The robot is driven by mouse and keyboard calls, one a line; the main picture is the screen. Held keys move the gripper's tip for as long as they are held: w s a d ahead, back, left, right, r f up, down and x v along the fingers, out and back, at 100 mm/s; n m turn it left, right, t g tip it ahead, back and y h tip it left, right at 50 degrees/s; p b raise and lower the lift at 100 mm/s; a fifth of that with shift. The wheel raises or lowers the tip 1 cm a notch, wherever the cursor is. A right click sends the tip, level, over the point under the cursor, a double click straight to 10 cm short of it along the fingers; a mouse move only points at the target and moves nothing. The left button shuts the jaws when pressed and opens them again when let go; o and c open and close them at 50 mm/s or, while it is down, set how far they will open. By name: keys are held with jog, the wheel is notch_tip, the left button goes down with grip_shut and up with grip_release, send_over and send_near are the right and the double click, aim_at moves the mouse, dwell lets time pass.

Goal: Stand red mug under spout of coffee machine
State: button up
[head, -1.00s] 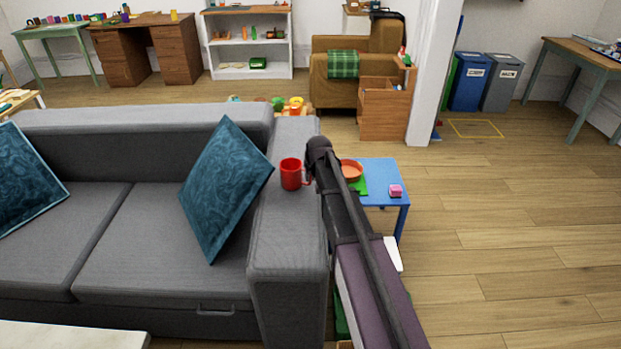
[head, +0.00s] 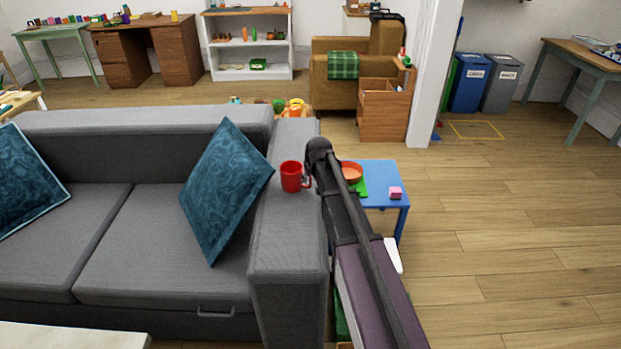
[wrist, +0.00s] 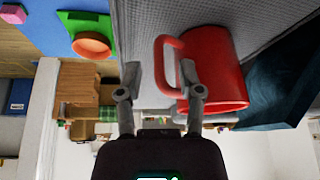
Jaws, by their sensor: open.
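The red mug (head: 291,176) stands upright on the grey sofa's right armrest. In the wrist view the mug (wrist: 222,70) shows large, with its handle toward my gripper. My gripper (wrist: 160,68) is open, with one finger on each side of the handle in the picture. The right finger overlaps the mug's side near the handle; I cannot tell whether it touches. In the head view my arm's dark end is just right of the mug and hides most of my gripper. No coffee machine or spout shows in either view.
A blue side table (head: 384,171) beside the armrest (head: 283,230) holds an orange bowl (head: 351,172) on a green piece and a pink block (head: 395,193). A teal cushion (head: 226,190) leans left of the mug.

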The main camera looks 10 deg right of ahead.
jog(key=p+v, duration=1)
jog(key=v, duration=0.1)
jog(key=shift+r, duration=0.15)
jog(key=shift+d, duration=0.1)
dwell(0.7)
jog(key=s+a+f+g, duration=0.1)
jog(key=s+g, duration=0.4)
jog(key=s, duration=2)
jog(key=shift+s+a+f+m, duration=0.3)
jog(key=shift+a+f, duration=0.1)
